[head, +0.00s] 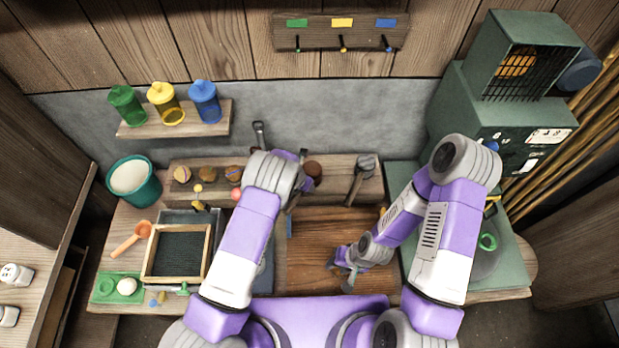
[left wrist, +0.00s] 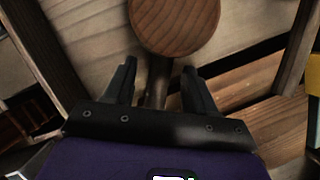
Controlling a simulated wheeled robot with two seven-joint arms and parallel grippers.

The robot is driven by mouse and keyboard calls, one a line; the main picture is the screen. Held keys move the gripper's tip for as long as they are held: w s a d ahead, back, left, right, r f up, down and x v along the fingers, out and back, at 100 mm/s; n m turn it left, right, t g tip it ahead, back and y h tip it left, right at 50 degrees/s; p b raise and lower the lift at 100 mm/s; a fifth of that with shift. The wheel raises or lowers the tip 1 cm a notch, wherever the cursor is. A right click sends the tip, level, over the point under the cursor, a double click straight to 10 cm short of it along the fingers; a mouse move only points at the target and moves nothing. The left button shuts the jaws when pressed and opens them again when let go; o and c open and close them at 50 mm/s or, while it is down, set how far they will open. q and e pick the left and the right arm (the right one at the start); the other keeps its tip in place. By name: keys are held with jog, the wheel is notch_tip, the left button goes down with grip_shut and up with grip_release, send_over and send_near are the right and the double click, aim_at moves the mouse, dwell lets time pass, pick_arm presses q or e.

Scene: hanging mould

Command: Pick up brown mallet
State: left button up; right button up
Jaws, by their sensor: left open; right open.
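My left gripper (left wrist: 157,85) is open around the handle, with gaps on both sides. In the head view my left arm mostly hides that gripper. My right gripper (head: 345,274) is open and empty, low over the brown wooden board.
A dark-headed hammer (head: 362,172) stands on the rack (head: 335,190) to the right of the mallet. A framed screen (head: 178,253) and a teal bucket (head: 133,181) are at left. A green machine (head: 470,110) stands at right. The brown board (head: 325,230) is mostly bare.

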pick_arm(q)
grip_shut()
jog(key=shift+r, duration=0.1)
